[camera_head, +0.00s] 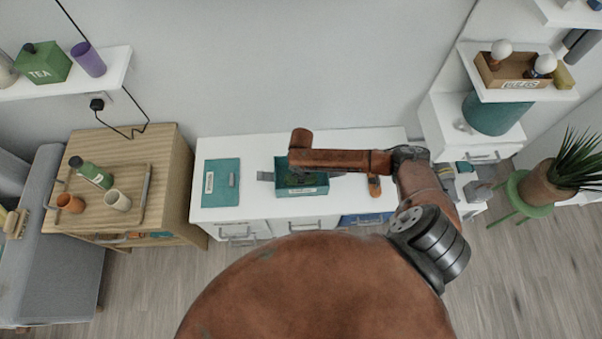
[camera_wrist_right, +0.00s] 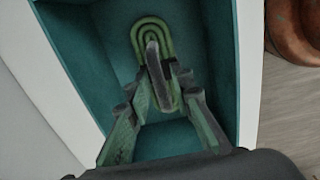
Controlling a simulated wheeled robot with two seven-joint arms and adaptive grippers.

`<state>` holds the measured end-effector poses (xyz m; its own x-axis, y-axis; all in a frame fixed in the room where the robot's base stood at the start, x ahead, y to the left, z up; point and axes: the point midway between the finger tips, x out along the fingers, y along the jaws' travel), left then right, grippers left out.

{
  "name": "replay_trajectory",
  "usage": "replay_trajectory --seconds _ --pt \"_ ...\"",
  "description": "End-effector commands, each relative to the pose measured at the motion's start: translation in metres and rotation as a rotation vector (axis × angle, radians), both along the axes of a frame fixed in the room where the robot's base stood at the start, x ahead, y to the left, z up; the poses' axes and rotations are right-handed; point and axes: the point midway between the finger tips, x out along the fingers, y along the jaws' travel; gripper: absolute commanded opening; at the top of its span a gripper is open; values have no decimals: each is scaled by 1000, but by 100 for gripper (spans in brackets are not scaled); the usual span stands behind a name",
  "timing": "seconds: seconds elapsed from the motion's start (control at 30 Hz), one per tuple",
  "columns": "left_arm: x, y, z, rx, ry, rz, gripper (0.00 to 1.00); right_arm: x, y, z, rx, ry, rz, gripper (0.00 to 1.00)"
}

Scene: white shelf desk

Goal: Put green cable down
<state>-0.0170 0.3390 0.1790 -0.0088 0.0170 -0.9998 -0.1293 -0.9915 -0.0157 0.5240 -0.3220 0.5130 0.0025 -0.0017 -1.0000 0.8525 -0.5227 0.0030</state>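In the right wrist view, the green cable (camera_wrist_right: 138,38) is an oblong coil with a dark band across its middle, inside the teal box (camera_wrist_right: 75,45). My right gripper (camera_wrist_right: 163,80) reaches into the box. Its fingers stand close on both sides of the dark band and look shut on the cable; the exact contact is dark. In the head view, the teal box (camera_head: 314,191) stands on the white desk (camera_head: 250,202), partly under my right forearm. The right gripper and cable are largely hidden there. My left gripper is not in view.
An orange-brown object (camera_head: 374,187) lies right of the box. A shelf with a bulb box (camera_head: 513,72) hangs right; a wooden cabinet (camera_head: 165,160) stands left.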

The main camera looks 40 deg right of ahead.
Motion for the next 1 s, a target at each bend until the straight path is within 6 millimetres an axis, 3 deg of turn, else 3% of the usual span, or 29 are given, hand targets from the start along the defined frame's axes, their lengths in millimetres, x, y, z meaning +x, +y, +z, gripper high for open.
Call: replay_trajectory --seconds 0.3,0.43,0.8,1.0 --pt "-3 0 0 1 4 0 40 0 0 1 0 0 0 26" --pt "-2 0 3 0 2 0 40 0 0 10 0 -1 0 26" --pt "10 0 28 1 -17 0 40 1 0 85 0 -4 1 26" --pt "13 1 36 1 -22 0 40 0 0 114 0 -2 0 26"
